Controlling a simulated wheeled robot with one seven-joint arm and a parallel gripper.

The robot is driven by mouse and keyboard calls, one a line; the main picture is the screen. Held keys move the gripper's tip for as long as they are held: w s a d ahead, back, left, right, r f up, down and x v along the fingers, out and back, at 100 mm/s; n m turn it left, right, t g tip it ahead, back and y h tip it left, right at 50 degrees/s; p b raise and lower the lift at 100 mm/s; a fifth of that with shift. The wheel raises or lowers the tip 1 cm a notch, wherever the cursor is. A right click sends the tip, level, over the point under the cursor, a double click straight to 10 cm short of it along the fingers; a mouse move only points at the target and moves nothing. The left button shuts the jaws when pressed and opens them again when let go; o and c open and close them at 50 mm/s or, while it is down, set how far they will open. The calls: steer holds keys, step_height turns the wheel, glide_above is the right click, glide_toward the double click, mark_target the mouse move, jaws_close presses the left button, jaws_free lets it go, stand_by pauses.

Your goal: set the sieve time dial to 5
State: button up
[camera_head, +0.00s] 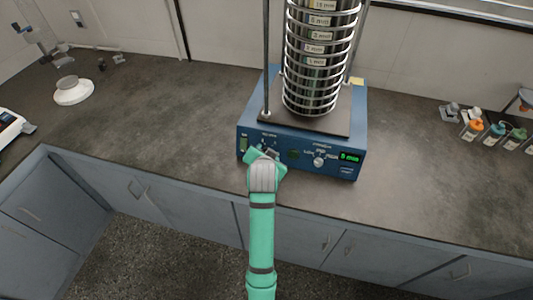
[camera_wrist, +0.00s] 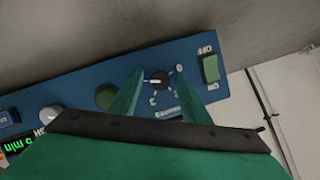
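The blue sieve shaker (camera_head: 355,105) stands on the counter with a tall stack of sieves on top. In the wrist view, a black dial (camera_wrist: 158,80) with a white pointer line sits on its front panel, with a 0 and a 3 printed around it. My gripper (camera_wrist: 160,76) is open, one finger on each side of the dial, with small gaps seeming to show. In the head view my gripper (camera_head: 268,154) covers most of the dial. The green display (camera_head: 349,157) seems to read 5 min; it shows partly in the wrist view (camera_wrist: 17,143).
On the panel are a green on/off switch (camera_wrist: 210,68), a round green button (camera_wrist: 105,96) and a pale knob (camera_head: 318,161). Small bottles (camera_head: 475,127) stand at the right. A white round-based item (camera_head: 73,92) stands at the left. The counter beside the shaker is clear.

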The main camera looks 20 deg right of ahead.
steer(key=shift+s+r, duration=0.1)
steer(key=v, duration=1)
steer(key=shift+s, duration=0.25)
steer(key=shift+r, duration=0.1)
steer(key=s+a+f+n+t+y, duration=0.1)
steer(key=s+a+f+n+t, duration=0.2)
steer(key=s+f, duration=0.45)
steer(key=s+a+f+n+y, duration=0.1)
steer(key=s+a+f+n, duration=0.4)
steer(key=s, duration=0.3)
steer(key=s+a+r+n+t+y, duration=0.1)
steer(key=s+a, duration=0.3)
steer(key=s, duration=0.6)
steer(key=s+a+r+n+t+y, duration=0.1)
steer(key=s+a+r, duration=0.2)
steer(key=s, duration=0.8)
steer(key=shift+s+a+t, duration=0.15)
steer(key=shift+a+t, duration=0.15)
steer(key=shift+a, duration=0.55)
steer(key=shift+r, duration=0.1)
steer(key=shift+c, duration=0.3)
